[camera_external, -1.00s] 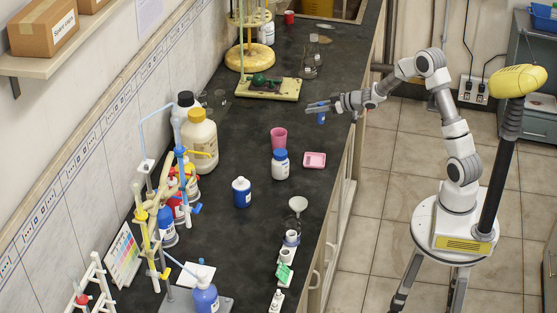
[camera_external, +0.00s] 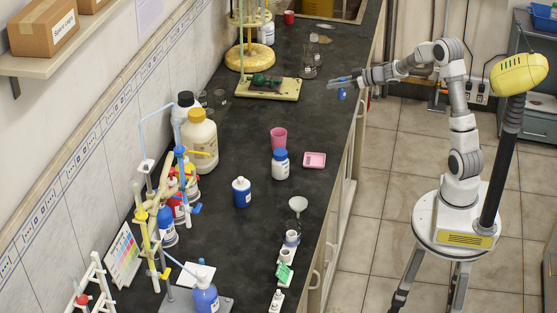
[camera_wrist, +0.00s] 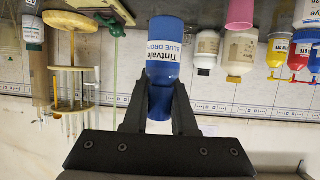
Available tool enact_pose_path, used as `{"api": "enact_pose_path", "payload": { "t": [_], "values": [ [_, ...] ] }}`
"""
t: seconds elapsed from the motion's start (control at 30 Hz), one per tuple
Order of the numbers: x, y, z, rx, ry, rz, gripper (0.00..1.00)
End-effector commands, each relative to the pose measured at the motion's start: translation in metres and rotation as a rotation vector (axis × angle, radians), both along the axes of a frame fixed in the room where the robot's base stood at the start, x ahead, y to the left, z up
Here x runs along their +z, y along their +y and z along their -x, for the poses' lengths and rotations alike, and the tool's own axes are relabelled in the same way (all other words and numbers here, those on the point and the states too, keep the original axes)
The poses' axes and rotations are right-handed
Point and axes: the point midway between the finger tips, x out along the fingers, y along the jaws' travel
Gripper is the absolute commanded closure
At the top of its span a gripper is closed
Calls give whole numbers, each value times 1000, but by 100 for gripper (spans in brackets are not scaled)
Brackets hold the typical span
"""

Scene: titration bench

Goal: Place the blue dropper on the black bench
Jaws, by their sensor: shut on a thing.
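The blue dropper is a small blue bottle with a white label; it fills the middle of the wrist view (camera_wrist: 165,68), where the scene appears upside down. My gripper (camera_wrist: 158,92) is shut on it, with one dark finger on each side. In the external view, my gripper (camera_external: 338,80) reaches left from my arm, and the dropper (camera_external: 341,95) hangs just below the fingers. It appears raised near the right edge of the black bench (camera_external: 237,133). Its exact height is hard to tell.
A pink cup (camera_external: 278,138), a white bottle with a blue cap (camera_external: 280,165) and a pink dish (camera_external: 314,160) stand mid-bench. A cream stand base (camera_external: 270,88) and glassware (camera_external: 309,68) lie farther back. Bare bench lies between these groups.

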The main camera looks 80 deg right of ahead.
Motion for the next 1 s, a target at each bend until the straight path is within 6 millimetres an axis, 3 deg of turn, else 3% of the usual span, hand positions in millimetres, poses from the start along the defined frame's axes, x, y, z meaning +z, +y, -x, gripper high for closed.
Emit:
{"api": "enact_pose_path", "payload": {
  "t": [0.1, 0.27, 0.47, 0.67, 0.8, 1.0],
  "values": [
    [17, 3, -2, 6, -1, 2, 100],
    [15, 31, -22, 77, -2, 0, 100],
    [16, 82, -53, 199, -6, 1, 100],
    [17, 169, -90, 392, -10, 1, 100],
    [17, 243, -110, 552, -10, 0, 100],
    [15, 349, -121, 770, -7, -1, 100]
  ]
}}
